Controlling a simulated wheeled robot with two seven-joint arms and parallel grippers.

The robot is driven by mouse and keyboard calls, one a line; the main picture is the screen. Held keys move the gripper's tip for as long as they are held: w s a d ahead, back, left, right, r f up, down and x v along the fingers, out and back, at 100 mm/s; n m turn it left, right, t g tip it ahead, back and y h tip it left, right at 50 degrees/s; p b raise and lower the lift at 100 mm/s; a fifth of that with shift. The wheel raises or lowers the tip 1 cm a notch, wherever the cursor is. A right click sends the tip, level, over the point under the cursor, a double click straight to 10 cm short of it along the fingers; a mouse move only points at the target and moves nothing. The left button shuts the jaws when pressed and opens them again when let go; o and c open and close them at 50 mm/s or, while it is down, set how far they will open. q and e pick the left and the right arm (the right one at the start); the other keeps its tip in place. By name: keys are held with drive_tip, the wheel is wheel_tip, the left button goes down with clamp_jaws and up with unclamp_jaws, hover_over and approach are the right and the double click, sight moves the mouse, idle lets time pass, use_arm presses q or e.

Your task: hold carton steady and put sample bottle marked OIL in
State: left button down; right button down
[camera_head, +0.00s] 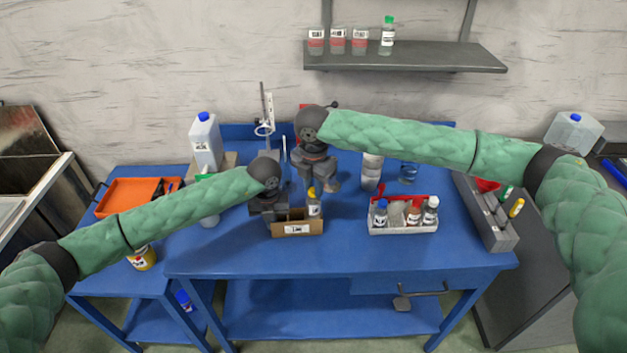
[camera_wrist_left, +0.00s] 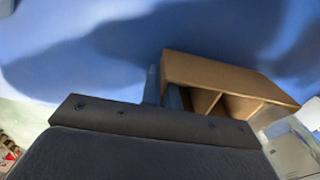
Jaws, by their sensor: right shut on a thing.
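The small brown carton (camera_head: 290,229), with a white label on its front, stands on the blue table. In the left wrist view the carton (camera_wrist_left: 230,80) shows inner dividers. My left gripper (camera_head: 272,212) is at the carton's left end; whether its fingers are closed on the wall is unclear. My right gripper (camera_head: 316,186) is above the carton's right side, shut on a yellow-capped bottle (camera_head: 314,208) with a white label. The bottle is upright at the carton's right end, its base hidden by the front wall; its depth inside and label text cannot be read.
A grey tray (camera_head: 402,229) of several bottles stands to the right, with a grey rack (camera_head: 490,220) farther right. A white jug (camera_head: 206,140) and an orange tray (camera_head: 135,195) are at left. A wall shelf (camera_head: 405,56) holds jars. The table front is clear.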

drive_tip(key=shift+f, duration=2.1)
drive_tip(key=c, duration=1.1)
unclamp_jaws()
wheel_tip(320, 180, up, 12)
drive_tip(key=shift+f, duration=0.1)
use_arm(q)
drive_tip(key=c, duration=2.1)
unclamp_jaws()
